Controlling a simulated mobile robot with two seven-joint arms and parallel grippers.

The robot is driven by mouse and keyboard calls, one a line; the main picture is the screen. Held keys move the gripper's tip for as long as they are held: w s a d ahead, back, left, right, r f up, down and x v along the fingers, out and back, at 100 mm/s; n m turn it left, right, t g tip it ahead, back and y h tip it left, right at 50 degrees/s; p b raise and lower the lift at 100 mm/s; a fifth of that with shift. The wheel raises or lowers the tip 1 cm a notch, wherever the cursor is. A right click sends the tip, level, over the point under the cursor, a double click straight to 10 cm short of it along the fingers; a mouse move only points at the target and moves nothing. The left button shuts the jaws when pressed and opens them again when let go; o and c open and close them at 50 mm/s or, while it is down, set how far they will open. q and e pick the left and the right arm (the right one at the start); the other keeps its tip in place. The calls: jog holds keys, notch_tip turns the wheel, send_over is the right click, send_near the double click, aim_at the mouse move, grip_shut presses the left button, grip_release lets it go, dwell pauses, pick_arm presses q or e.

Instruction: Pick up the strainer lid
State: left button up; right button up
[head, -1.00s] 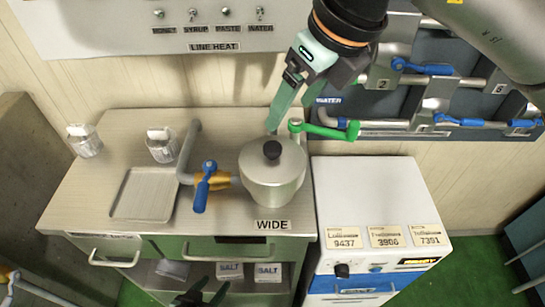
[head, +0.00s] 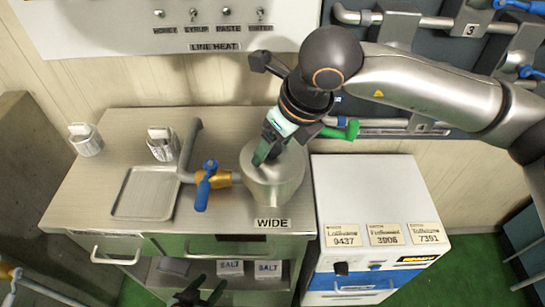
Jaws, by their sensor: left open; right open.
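A metal kettle (head: 275,195) stands at the right end of the counter, behind a "WIDE" label. Its round grey lid (head: 291,166) sits on top. The lid's black knob is hidden behind my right gripper. My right gripper (head: 266,155) is open and points down over the middle of the lid, at the knob's place; I cannot tell whether it touches. My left gripper (head: 200,293) is open and empty at the bottom edge, in front of the lower shelf. I cannot make out strainer holes in the lid.
A blue-handled valve (head: 205,185) with a grey pipe stands left of the kettle. A metal tray (head: 145,193) and two clear containers (head: 163,145) (head: 86,140) are further left. A white cabinet (head: 365,185) adjoins on the right. Pipes with valves line the back wall.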

jog(key=shift+c, duration=0.4)
grip_shut()
